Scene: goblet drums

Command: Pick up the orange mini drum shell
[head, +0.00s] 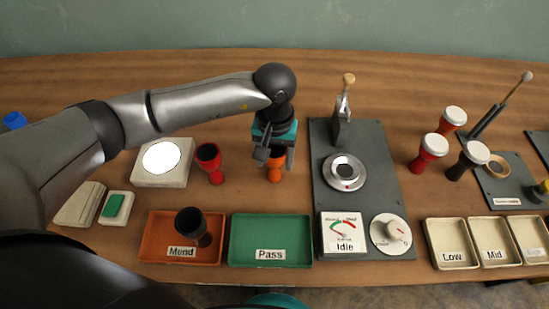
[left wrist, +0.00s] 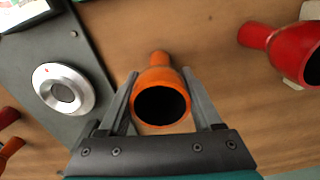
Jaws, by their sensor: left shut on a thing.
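The orange mini drum shell (head: 275,172) is a small goblet shape with a dark open top, on the table left of the grey test plate in the head view. In the left wrist view the orange shell (left wrist: 160,88) sits between the two fingers, its dark mouth towards the camera. My left gripper (head: 275,158) comes down from above and is shut on it; the same gripper (left wrist: 163,100) shows in the wrist view. Whether the shell's foot touches the table is hard to tell. My right gripper is not in view.
In front are the Mend tray (head: 160,226), holding a dark shell (head: 190,226), and the empty Pass tray (head: 240,240). The grey plate (head: 385,190) with a metal ring (head: 345,171) is right.

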